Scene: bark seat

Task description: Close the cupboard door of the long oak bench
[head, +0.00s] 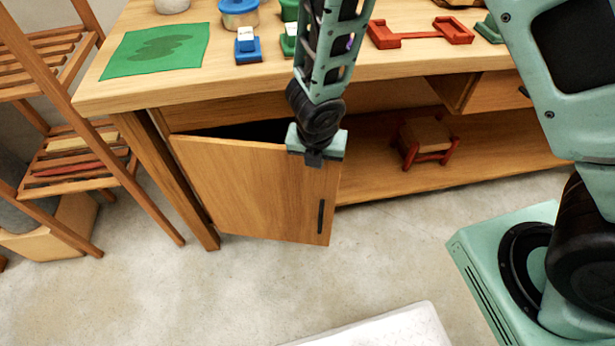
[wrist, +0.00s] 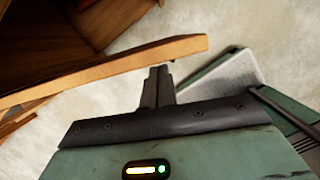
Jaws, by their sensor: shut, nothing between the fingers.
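The long oak bench (head: 130,88) fills the upper part of the head view. Its cupboard door (head: 245,190) stands partly open, swung out toward me, with a dark gap along its top edge and a black handle (head: 320,216) near its right edge. My gripper (head: 313,158) is shut and empty, at the top right corner of the door in the head view. In the wrist view, my shut fingers (wrist: 157,85) are just beside the edge of the door (wrist: 120,68). I cannot tell whether they touch it.
A small wooden stool with red legs (head: 424,138) sits on the bench's lower shelf. A slatted wooden rack (head: 75,165) stands at the left. A white slab (head: 385,328) lies on the floor in front. The concrete floor before the door is clear.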

